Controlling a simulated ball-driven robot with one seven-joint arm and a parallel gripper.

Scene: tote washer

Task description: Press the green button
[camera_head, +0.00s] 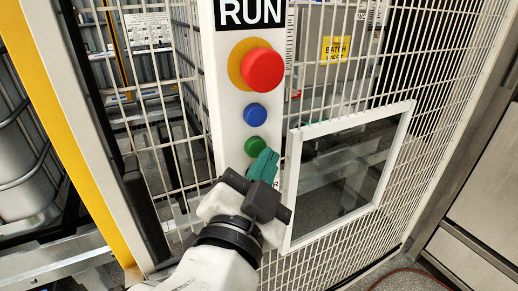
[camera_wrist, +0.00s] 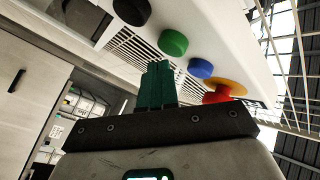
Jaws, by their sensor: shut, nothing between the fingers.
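The green button (camera_head: 255,146) is the lowest of the buttons on a white panel (camera_head: 222,110) in the head view. It also shows in the wrist view (camera_wrist: 173,43), above and right of the fingertips. My gripper (camera_head: 266,160) has teal fingers that are shut and empty. In the head view its tips overlap the lower right edge of the green button. In the wrist view the fingertips (camera_wrist: 158,68) point toward the panel, beside the green button. I cannot tell whether they touch it.
Above the green button are a blue button (camera_head: 255,114) and a large red button (camera_head: 262,70) on a yellow ring. A black round part (camera_wrist: 132,11) sits on the panel in the wrist view. White wire mesh (camera_head: 425,130) and a framed window (camera_head: 345,175) stand right of the panel.

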